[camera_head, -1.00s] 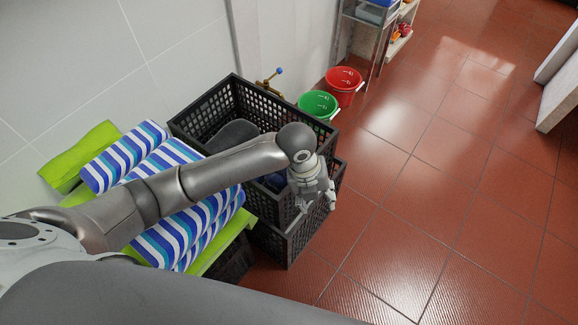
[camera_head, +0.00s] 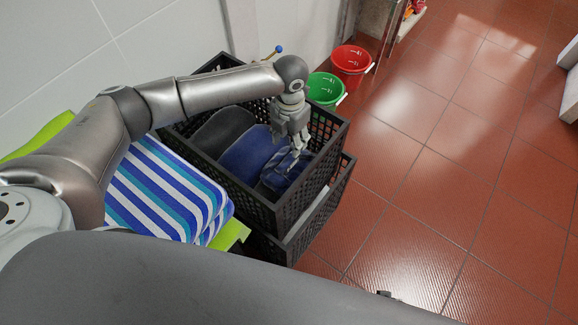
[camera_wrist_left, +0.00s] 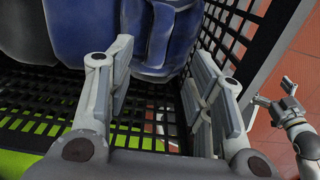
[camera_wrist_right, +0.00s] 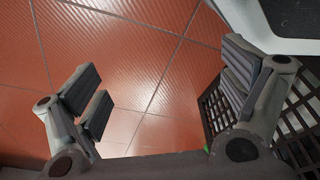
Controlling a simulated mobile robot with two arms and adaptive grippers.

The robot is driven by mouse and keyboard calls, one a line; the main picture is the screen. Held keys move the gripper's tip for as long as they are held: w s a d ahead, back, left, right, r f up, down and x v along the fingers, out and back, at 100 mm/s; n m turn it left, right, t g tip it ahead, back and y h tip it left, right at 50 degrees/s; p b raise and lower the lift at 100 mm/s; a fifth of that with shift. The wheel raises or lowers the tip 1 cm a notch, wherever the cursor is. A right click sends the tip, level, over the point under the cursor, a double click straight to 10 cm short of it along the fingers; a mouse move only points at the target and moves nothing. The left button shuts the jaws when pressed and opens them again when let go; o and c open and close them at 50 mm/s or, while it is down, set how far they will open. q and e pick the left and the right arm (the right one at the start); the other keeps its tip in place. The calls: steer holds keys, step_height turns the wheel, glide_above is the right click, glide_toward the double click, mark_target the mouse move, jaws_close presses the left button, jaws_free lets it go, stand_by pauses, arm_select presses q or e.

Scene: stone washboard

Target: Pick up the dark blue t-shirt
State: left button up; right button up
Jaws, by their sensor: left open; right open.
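The black crate (camera_head: 262,208) holds folded clothes standing side by side: a black one (camera_head: 222,128), a plain dark blue one (camera_head: 246,152) and a blue one with lighter markings (camera_head: 272,180). I cannot tell for sure which blue one is the t-shirt. My left gripper (camera_head: 297,146) is open, pointing down into the crate at its right side. In the left wrist view its open fingers (camera_wrist_left: 162,72) are at the end of the rightmost blue garment (camera_wrist_left: 165,35), with nothing visibly gripped. My right gripper (camera_wrist_right: 162,88) is open and empty above the red floor.
A second black crate (camera_head: 318,222) is under the first. Blue-and-white striped cushions (camera_head: 165,190) are on the left. A green bucket (camera_head: 325,90) and a red bucket (camera_head: 351,62) stand behind. Tiled floor (camera_head: 450,180) on the right is clear.

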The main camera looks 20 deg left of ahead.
mark_target(289, 158)
arm_select(q)
step_height(289, 158, down, 8)
steer(key=shift+a+r+b, duration=0.1)
steer(key=shift+b, duration=0.6)
arm_select(e)
steer(key=w+r, duration=0.2)
steer(key=r, duration=0.2)
steer(key=shift+w+a, duration=0.2)
steer(key=shift+w, duration=0.2)
arm_select(q)
steer(key=shift+r, duration=0.1)
jaws_close()
